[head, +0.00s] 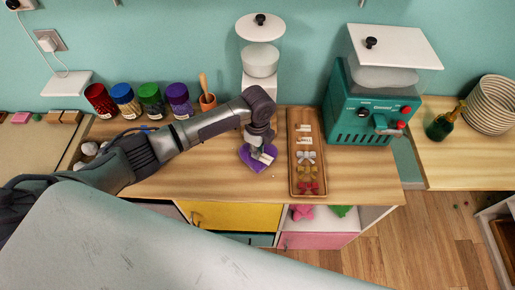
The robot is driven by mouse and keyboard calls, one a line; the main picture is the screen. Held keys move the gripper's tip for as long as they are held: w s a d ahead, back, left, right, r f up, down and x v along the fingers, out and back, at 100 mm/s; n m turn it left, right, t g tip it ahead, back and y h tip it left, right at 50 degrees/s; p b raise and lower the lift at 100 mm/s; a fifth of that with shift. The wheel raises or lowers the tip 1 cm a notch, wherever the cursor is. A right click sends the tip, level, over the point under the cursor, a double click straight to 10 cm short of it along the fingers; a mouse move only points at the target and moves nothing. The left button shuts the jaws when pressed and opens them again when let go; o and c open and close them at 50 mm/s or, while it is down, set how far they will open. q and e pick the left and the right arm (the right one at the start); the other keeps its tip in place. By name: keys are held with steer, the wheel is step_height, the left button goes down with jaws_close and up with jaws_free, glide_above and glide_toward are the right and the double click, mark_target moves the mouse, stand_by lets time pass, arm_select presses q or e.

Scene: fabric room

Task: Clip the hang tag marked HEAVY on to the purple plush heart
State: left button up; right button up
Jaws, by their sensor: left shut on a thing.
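The purple plush heart (247,160) lies on the wooden counter, left of the tray. My left gripper (261,150) is above it, pointing down, and hides part of it. The gripper is shut on a small white hang tag (265,158), which is at the heart's right side. I cannot read its marking, nor tell whether it is clipped to the heart or only touching it. More white tags (304,140) lie in the upper part of the wooden tray (293,165). My right gripper is not in view.
The tray also holds bows (306,172) in white, yellow and red. A teal machine (365,110) stands right of it. Coloured jars (150,98) and a terracotta pot (208,102) line the back left. The counter (225,185) is clear in front of the heart.

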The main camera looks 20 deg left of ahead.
arm_select(q)
steer(key=shift+f, duration=0.1)
stand_by(0.3)
steer(key=o, duration=0.8)
step_height(320, 180, up, 12)
stand_by(0.4)
step_height(320, 180, up, 9)
steer(key=p, duration=0.9)
stand_by(0.6)
